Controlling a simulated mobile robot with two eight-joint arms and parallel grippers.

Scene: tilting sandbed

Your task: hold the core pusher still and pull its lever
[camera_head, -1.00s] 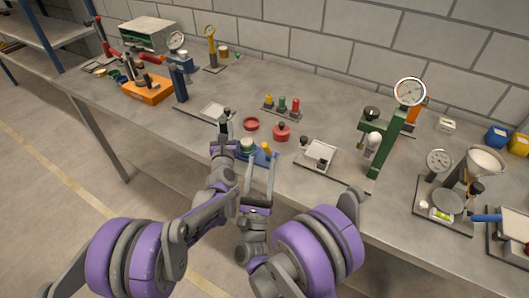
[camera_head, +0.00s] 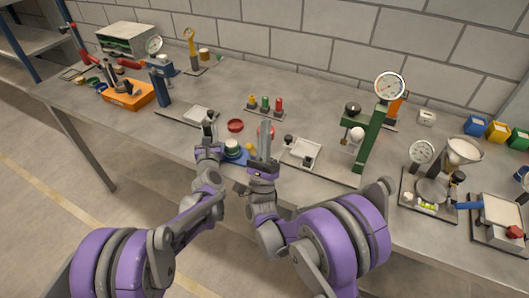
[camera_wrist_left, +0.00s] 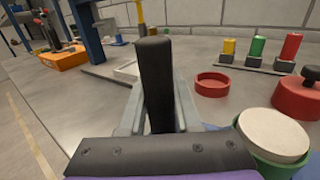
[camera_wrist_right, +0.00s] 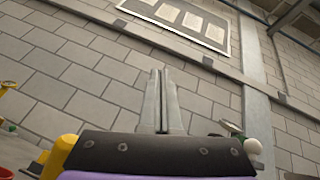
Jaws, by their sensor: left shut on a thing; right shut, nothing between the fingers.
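The core pusher, with a blue base (camera_head: 243,159) and a green cylinder with a white top (camera_head: 231,146), sits at the table's front edge; its white top (camera_wrist_left: 273,132) also shows in the left wrist view. My left gripper (camera_head: 209,134) is shut on an upright black handle (camera_wrist_left: 155,80) at the core pusher's left. How the handle joins the base is hidden. My right gripper (camera_head: 265,127) is shut and empty, fingers pointing up, just right of the core pusher. In the right wrist view its fingers (camera_wrist_right: 160,95) stand against the wall, a yellow post (camera_wrist_right: 60,157) to their left.
A red dish (camera_head: 235,125) and a red lidded pot behind my right fingers stand beyond the core pusher. A pale tray (camera_head: 302,152) and a green press (camera_head: 368,140) stand to the right. A blue stand (camera_head: 161,85) is to the left.

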